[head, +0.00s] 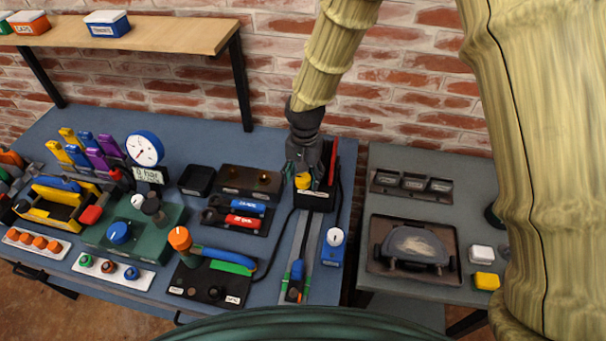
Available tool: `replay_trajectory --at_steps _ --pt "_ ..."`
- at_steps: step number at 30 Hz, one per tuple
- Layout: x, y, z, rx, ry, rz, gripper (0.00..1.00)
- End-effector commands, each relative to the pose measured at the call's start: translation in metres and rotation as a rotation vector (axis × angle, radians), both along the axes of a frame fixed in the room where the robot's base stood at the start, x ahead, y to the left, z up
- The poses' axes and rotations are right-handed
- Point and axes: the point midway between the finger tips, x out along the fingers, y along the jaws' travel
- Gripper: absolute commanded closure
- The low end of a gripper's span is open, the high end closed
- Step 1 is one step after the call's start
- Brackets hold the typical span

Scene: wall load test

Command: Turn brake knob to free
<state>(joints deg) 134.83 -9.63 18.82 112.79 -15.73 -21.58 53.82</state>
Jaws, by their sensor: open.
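My gripper (304,178) points down at the black holder (318,198) at the back of the rail on the blue bench. It is open, with its tips near a yellow piece (303,181); I cannot tell if they touch it. No knob is readably marked as the brake. A small blue box with a round white knob (335,236) stands right of the rail, apart from my gripper. An orange knob (180,238) stands on a black base with a blue and green lever (225,258); its small labels are unreadable. A blue knob (119,232) sits on a green box.
The rail (308,250) carries a blue and orange slider (296,280). A black cable runs left of it. A white gauge (145,149) and a yellow tool caddy (62,203) stand left. A grey side table (385,160) holds a tray. A shelf (150,35) hangs above.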

Motion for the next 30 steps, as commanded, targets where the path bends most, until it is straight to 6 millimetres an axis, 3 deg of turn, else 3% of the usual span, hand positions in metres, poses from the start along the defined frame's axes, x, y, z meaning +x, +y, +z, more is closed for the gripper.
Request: replay_trajectory --at_steps 5,12,22,30 --pt "0.0001 0.0001 0.0001 0.000 0.000 0.000 0.44" --pt "0.0002 0.0002 0.0002 0.000 0.000 0.000 0.87" --pt "0.0004 0.0002 0.0006 0.001 -0.001 0.029 0.87" --pt "0.0008 -0.0003 0.0011 0.000 -0.001 0.177 0.87"
